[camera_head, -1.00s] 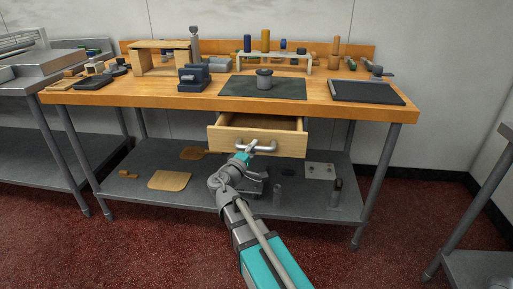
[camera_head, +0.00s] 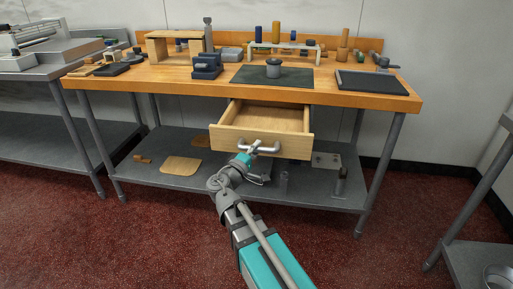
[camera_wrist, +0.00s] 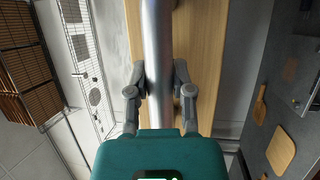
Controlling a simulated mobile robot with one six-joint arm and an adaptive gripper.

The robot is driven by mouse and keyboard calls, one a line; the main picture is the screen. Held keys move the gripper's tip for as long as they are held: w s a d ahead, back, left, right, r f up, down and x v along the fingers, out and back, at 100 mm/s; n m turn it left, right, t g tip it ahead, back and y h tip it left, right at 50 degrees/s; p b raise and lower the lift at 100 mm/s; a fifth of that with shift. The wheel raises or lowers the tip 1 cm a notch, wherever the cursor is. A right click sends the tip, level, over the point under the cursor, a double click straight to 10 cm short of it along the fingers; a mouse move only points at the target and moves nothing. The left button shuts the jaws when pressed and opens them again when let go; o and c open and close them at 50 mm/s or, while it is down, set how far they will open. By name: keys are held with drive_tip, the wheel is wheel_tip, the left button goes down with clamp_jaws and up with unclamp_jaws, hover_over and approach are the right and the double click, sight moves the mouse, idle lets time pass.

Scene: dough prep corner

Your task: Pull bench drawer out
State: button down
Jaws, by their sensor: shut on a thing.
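The bench drawer (camera_head: 258,145) is a light wooden box under the bench top, pulled partly out, and its inside looks empty. A grey bar handle (camera_head: 265,148) is fixed to its front. My gripper (camera_head: 253,147) is at the handle, with my arm reaching up from the lower middle. In the wrist view, the metal handle bar (camera_wrist: 158,55) runs between the two fingers of my gripper (camera_wrist: 158,80), which are closed around it. The wooden drawer front (camera_wrist: 204,50) shows behind the bar.
The wooden bench top (camera_head: 335,97) carries a dark mat (camera_head: 250,78), a dark tray (camera_head: 370,83) and several small items. A grey lower shelf (camera_head: 145,172) holds boards and small parts. Another metal table stands at left, and one at right. Red floor in front is clear.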

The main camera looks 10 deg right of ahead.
drive_tip(key=shift+c, duration=2.4)
unclamp_jaws()
